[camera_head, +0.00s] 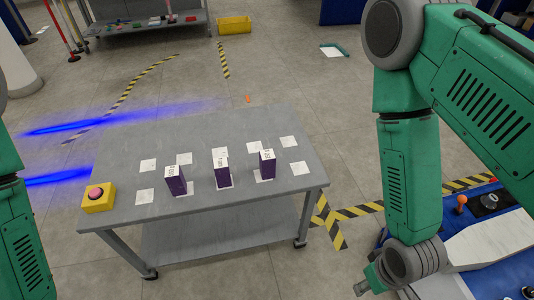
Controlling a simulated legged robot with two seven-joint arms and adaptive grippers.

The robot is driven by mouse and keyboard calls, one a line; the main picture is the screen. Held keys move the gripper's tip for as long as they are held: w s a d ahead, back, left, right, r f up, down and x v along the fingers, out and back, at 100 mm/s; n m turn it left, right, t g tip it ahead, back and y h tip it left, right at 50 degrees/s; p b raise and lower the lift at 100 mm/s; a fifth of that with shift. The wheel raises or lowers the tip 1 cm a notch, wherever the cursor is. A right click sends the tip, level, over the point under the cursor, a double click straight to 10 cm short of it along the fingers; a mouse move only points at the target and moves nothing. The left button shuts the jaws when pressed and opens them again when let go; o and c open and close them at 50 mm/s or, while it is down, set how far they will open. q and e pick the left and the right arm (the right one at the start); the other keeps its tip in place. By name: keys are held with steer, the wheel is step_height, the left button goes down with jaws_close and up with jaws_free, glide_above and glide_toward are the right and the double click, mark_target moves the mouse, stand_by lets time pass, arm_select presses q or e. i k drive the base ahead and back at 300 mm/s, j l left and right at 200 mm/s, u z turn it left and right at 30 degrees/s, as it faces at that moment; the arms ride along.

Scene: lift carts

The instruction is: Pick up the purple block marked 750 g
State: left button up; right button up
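Three purple blocks with white tops stand upright in a row on a grey cart (120,209): a left block (176,185), a middle block (221,177) and a right block (266,166). Each top carries dark print too small to read, so I cannot tell which is marked 750 g. My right arm comes down at the right, off the cart. What shows of my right gripper (368,283) is low, near the bottom edge, away from the blocks; its opening is unclear. My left arm shows only at the left edge, and its gripper is out of view.
White squares lie on the cart top around the blocks. A yellow box with a red button (97,197) sits at the cart's left corner. A blue bench with a joystick (461,203) stands at lower right. A shelf (150,35) and yellow bin (234,25) are behind.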

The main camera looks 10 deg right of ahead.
mark_target(268, 159)
steer(key=l+z, duration=0.35)
steer(key=i+l+z, duration=0.1)
steer(key=z, duration=0.25)
steer(key=l+z, duration=0.2)
steer(key=z, duration=0.15)
steer(key=i, duration=0.05)
